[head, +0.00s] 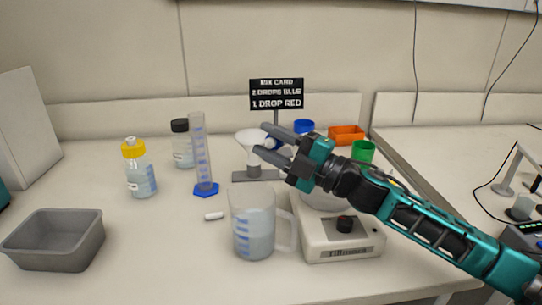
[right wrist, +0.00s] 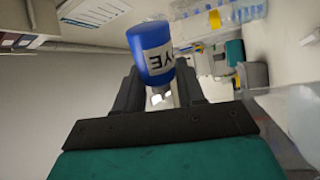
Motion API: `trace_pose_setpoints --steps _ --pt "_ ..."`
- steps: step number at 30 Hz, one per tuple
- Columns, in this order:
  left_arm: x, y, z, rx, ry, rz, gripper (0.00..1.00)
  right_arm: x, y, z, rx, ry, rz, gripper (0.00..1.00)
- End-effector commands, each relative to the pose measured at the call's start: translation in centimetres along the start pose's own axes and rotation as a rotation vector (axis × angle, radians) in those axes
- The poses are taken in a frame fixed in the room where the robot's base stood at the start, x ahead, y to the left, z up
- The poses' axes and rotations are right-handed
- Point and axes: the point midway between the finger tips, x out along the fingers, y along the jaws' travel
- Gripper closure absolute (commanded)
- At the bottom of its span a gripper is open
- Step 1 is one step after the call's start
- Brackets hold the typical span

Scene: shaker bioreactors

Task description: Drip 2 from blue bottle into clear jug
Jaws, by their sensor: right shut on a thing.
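The clear jug (head: 238,205) stands on the bench with blue marks and a handle on its right; its lower part looks filled with liquid. My right gripper (head: 265,143) is above and behind the jug in the head view, shut on the blue bottle (right wrist: 150,52). In the right wrist view the bottle is blue with a white label that ends in "YE", turned upside down in the picture. My left gripper is not in view.
A white funnel on a stand (head: 252,137), a measuring cylinder (head: 201,155) and a yellow-capped bottle (head: 139,172) stand left of the gripper. The sign (head: 276,94) asks for 2 drops blue, 1 drop red.

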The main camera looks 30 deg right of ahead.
Motion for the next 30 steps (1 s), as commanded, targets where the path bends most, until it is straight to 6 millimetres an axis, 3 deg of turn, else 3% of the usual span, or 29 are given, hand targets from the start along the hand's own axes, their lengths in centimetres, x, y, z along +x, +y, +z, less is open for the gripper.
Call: trace_pose_setpoints --steps 24,30 --pt "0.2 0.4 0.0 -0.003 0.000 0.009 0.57 -0.1 -0.4 -5.6 -0.378 0.101 0.000 0.86" --pt "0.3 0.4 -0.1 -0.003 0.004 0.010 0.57 -0.1 -0.3 -5.6 -0.426 0.113 0.000 0.86"
